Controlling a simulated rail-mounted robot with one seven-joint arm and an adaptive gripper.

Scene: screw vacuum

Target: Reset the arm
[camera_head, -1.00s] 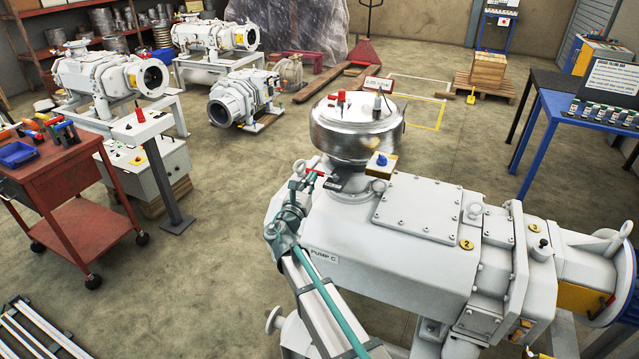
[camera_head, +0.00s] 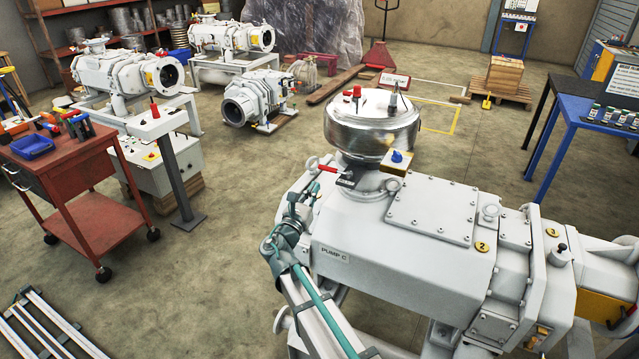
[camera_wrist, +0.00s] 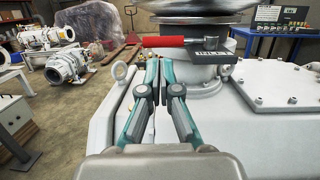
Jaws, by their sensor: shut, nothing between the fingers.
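My gripper (camera_head: 310,192) is at the left end of the white machine labelled PUMP C (camera_head: 420,245), just below a red-handled lever (camera_head: 327,168). In the wrist view, its two teal fingers (camera_wrist: 160,68) come together at the tips and hold nothing. The lever's red handle (camera_wrist: 165,42) shows just above and beyond the fingertips there, joined to a dark block (camera_wrist: 205,46). I cannot tell from these views whether the fingers touch the machine.
A round metal vessel (camera_head: 372,130) stands on the pump close to my gripper. A lifting eye (camera_wrist: 119,70) is left of the fingers. A red trolley (camera_head: 75,165) stands at left, a blue table (camera_head: 590,118) at right. Open floor lies left of the pump.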

